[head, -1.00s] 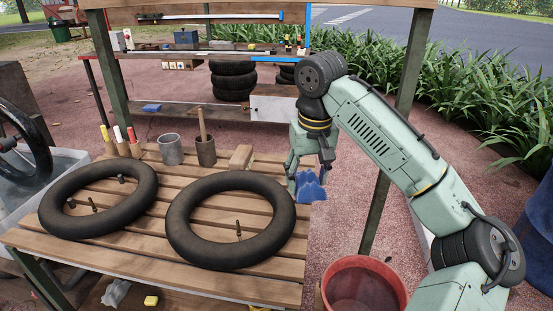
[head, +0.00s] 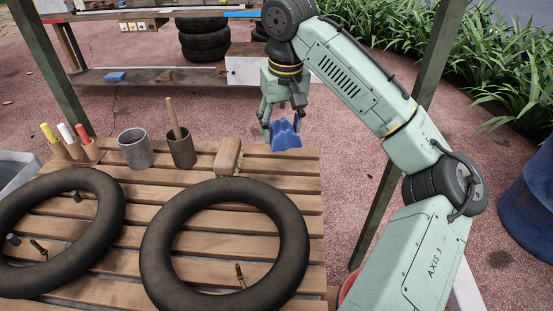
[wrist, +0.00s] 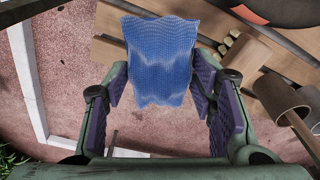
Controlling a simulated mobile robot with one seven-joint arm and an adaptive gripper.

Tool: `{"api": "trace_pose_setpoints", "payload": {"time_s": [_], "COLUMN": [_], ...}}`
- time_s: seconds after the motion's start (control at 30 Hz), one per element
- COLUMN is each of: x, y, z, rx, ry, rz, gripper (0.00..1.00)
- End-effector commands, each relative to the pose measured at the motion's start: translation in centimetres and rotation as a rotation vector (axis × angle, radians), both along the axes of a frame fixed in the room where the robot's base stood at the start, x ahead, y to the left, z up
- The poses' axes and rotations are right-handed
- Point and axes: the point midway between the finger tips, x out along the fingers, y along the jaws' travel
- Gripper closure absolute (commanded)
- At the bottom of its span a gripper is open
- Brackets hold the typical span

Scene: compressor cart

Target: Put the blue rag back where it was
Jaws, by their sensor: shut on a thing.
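The blue rag (head: 286,135) is at the back right corner of the slatted bench (head: 300,198). My gripper (head: 284,117) is shut on the rag from above, one finger at each side. In the wrist view the rag (wrist: 160,55) spreads between the fingers and beyond them, over the bench edge. I cannot tell whether its lower edge touches the slats.
A wooden block (head: 228,157) lies just left of the rag. A cup holding a wooden handle (head: 182,150), a grey metal cup (head: 135,149) and markers (head: 67,142) stand along the back. Two black tubes (head: 155,240) cover the front. A shelf (head: 150,80) stands behind.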

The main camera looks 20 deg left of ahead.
Motion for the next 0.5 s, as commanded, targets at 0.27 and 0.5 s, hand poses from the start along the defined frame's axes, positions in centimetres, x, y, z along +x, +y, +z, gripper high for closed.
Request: {"api": "trace_pose_setpoints", "payload": {"time_s": [0.27, 0.5], "x": [-0.1, -0.1], "y": [0.0, 0.0], "z": [-4.8, -6.8], "rx": [0.002, -0.001], "ry": [0.004, 0.002], "rz": [0.0, -0.001], "gripper": [0.71, 0.71]}}
